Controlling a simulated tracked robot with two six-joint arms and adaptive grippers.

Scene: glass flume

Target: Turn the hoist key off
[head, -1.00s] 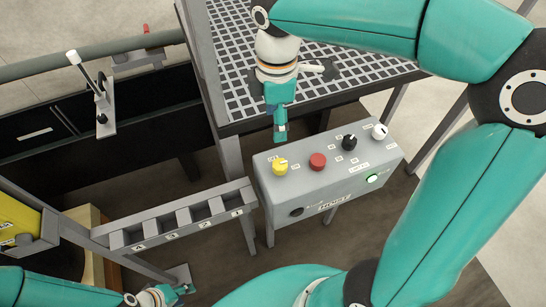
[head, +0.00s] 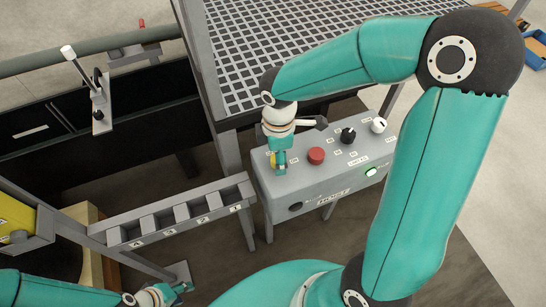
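The grey control box (head: 330,186), with a label that seems to read HOIST, stands right of centre. My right gripper (head: 279,162) points down at its left end, over the yellow knob (head: 273,160). The gripper mostly hides this knob; I cannot tell whether the fingers are closed on it. A red button (head: 316,155), a black knob (head: 348,136) and a white knob (head: 378,125) also sit on top. A dark round fitting (head: 296,207) is at the front's lower left. My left gripper (head: 176,293) is low at the left, empty, its fingers apart.
A grey rack with several labelled slots (head: 185,213) stands left of the box. A grating platform (head: 265,55) lies behind it. A white-knobbed lever (head: 83,72) stands on the dark flume wall at upper left. Dark floor lies below the box.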

